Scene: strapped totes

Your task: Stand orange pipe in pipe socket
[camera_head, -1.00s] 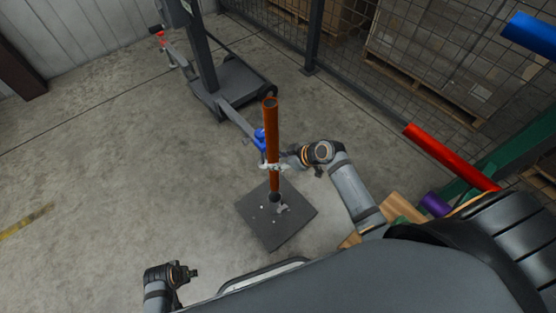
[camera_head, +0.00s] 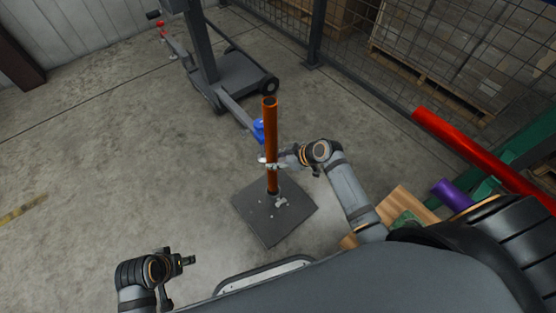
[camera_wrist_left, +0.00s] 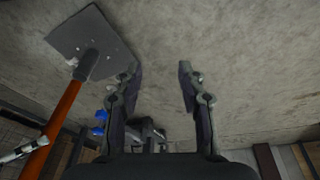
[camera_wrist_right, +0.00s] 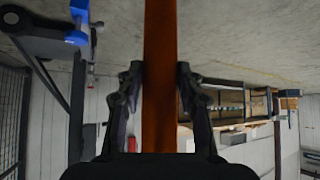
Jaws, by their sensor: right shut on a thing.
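The orange pipe (camera_head: 271,130) stands close to upright over the dark square base plate (camera_head: 248,207). My right gripper (camera_head: 271,163) is shut around its lower half; the right wrist view (camera_wrist_right: 158,90) shows the pipe between the fingers. The pipe socket (camera_wrist_left: 87,65) is a short dark tube on the plate. The pipe's lower end meets the socket's mouth in line with it; how deep it sits inside is hidden. My left gripper (camera_head: 188,260) is at the lower left, apart from the pipe. Its fingers are spread and empty in the left wrist view (camera_wrist_left: 158,90).
A grey lift with a wheeled base (camera_head: 235,78) stands behind the pipe, its blue part (camera_head: 258,128) close to it. A red pipe (camera_head: 470,150) and a purple pipe (camera_head: 452,195) lie at the right. A mesh fence (camera_head: 395,70) runs behind. The floor at left is clear.

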